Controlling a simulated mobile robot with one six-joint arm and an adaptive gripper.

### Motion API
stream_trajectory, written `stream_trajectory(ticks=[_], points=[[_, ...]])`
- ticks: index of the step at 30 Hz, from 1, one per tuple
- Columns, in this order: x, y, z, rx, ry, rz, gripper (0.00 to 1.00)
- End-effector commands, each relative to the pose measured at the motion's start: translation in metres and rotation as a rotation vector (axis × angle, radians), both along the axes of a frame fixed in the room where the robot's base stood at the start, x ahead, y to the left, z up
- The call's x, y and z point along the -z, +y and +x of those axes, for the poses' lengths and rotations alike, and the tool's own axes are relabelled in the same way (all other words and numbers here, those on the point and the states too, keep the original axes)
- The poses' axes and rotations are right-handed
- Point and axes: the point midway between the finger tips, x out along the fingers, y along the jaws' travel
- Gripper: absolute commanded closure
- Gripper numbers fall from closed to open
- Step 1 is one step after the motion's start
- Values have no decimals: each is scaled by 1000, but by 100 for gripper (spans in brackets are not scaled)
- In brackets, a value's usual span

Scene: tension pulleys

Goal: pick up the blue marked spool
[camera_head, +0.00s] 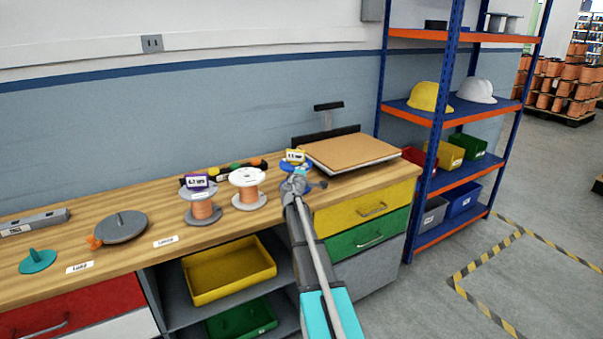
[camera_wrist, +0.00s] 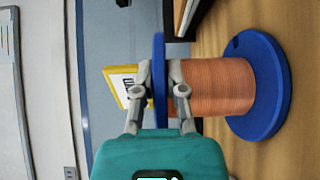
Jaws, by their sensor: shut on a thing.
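The blue marked spool has blue flanges and copper wire, with a yellow-edged tag at one end. In the wrist view, the spool (camera_wrist: 222,87) fills the middle and right, turned sideways in the picture. My gripper (camera_wrist: 159,78) is shut on its near blue flange, one finger on each side. The tag (camera_wrist: 122,85) is beside the left finger. In the head view, the spool (camera_head: 295,163) is at the right part of the wooden bench, mostly hidden behind my gripper (camera_head: 296,180). I cannot tell whether its lower flange touches the bench.
A white-flanged spool (camera_head: 248,188) and a grey spool with a purple tag (camera_head: 202,203) stand to the left on the bench (camera_head: 120,258). A board on a scale-like device (camera_head: 349,150) is close on the right. A blue shelf rack (camera_head: 452,110) stands further right.

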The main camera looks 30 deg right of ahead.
Motion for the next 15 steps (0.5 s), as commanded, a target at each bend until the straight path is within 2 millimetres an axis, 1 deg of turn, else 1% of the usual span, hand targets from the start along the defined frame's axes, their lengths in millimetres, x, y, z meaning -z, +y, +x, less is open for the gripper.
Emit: stream_trajectory(ticks=[8,15], points=[[-9,0,0,0,0,0,100],[-26,0,0,0,0,0,100]])
